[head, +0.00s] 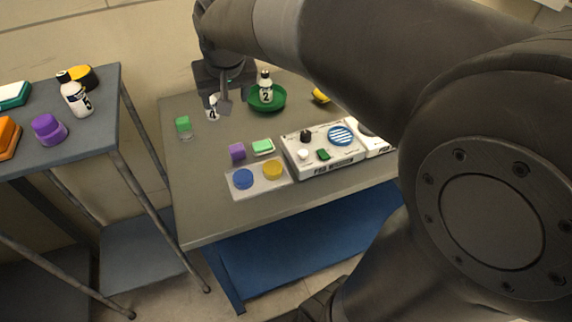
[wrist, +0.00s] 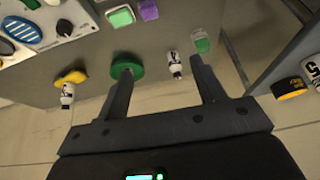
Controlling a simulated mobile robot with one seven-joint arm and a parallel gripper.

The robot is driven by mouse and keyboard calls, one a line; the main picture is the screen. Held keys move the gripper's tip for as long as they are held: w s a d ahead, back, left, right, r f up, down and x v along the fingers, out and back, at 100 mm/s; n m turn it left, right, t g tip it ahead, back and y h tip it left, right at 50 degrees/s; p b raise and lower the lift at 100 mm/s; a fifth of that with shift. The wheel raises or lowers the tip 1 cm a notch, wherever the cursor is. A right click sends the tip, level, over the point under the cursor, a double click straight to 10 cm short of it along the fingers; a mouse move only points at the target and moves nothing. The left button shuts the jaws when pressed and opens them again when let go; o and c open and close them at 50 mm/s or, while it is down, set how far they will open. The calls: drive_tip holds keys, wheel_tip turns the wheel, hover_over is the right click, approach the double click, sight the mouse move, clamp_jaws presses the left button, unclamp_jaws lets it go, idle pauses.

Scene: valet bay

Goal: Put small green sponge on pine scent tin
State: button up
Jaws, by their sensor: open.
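A small green block with a pale lower layer (head: 263,147) lies on the grey table behind the blue and yellow discs; it looks like the small green sponge. It also shows in the wrist view (wrist: 121,16). A green-topped piece with a greyish lower part (head: 183,125) stands alone at the table's left; it may be the pine scent tin, but no label is readable. It also shows in the wrist view (wrist: 201,41), near one fingertip. My gripper (head: 224,96) is open and empty above the table's back, close to the bottle marked 4 (head: 212,108).
A purple block (head: 237,151) is beside the green-and-pale block. A white control box (head: 323,160) stands to the right. A pale tray (head: 258,189) lies in front. The left table (head: 82,135) is separate.

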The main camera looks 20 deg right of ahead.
drive_tip(key=s+d+f, duration=0.1)
drive_tip(key=s+d, duration=0.1)
drive_tip(key=s, duration=0.8)
drive_tip(key=s+d+f, duration=0.2)
drive_tip(key=s+d, duration=0.1)
drive_tip(key=s, duration=0.7)
drive_tip(key=shift+s+d+f+t, duration=0.2)
drive_tip(key=shift+s+f+t, duration=0.05)
drive_tip(key=shift+t, duration=0.05)
